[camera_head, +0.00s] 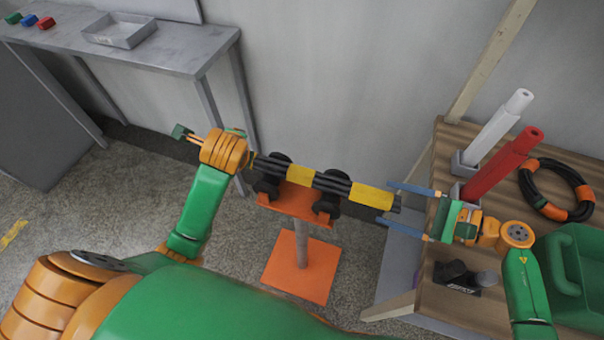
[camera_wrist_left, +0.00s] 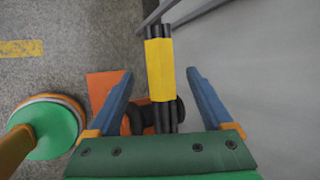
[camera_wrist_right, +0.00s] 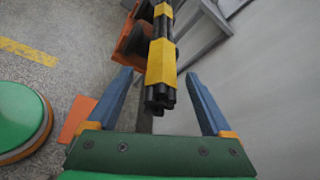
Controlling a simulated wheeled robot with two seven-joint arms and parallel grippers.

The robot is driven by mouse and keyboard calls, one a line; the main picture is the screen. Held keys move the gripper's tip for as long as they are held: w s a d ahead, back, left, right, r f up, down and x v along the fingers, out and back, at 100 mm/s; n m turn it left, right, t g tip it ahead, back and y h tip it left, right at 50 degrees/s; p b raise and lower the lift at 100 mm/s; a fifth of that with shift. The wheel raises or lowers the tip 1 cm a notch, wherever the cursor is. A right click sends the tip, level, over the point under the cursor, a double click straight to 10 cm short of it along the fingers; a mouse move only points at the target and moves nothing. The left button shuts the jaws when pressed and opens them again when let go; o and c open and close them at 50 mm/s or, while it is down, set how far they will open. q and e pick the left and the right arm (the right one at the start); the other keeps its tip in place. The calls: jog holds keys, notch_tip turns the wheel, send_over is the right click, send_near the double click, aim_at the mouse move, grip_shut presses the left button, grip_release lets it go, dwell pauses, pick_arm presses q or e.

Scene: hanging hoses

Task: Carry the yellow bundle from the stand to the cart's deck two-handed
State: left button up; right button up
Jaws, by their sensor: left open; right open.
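The yellow bundle, black hoses with yellow bands (camera_head: 371,198), lies across two black cradles on the orange stand (camera_head: 305,262). My right gripper (camera_head: 387,204) is open at the bundle's right end. In the right wrist view, the bundle's end (camera_wrist_right: 160,62) lies between the spread blue fingers, with a gap on each side. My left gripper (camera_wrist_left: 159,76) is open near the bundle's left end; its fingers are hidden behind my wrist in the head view. In the left wrist view, the bundle (camera_wrist_left: 160,70) runs between the open fingers. I cannot identify the cart's deck.
A wooden-topped surface (camera_head: 490,262) at right holds a white tube (camera_head: 497,130), a red tube (camera_head: 503,165), a coiled black-and-orange hose (camera_head: 527,185) and a green bin (camera_head: 585,285). A grey bench (camera_head: 160,60) with a tray (camera_head: 120,32) stands at upper left.

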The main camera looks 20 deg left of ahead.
aim_at(372, 197)
pick_arm(q)
jog(key=x, duration=0.4)
jog(key=shift+w+a+f, duration=0.15)
jog(key=shift+a, duration=0.05)
pick_arm(e)
jog(key=x, duration=0.4)
jog(key=shift+w+a, duration=0.2)
jog(key=shift+a, duration=0.05)
pick_arm(q)
jog(key=shift+f, duration=0.2)
pick_arm(e)
jog(key=shift+s+a+f, duration=0.1)
jog(key=shift+a, duration=0.15)
pick_arm(q)
jog(key=shift+w, duration=0.1)
jog(key=shift+a+f, duration=0.1)
pick_arm(e)
jog(key=shift+f, duration=0.1)
pick_arm(q)
grip_shut()
pick_arm(e)
grip_shut()
pick_arm(q)
jog(key=shift+w, duration=0.1)
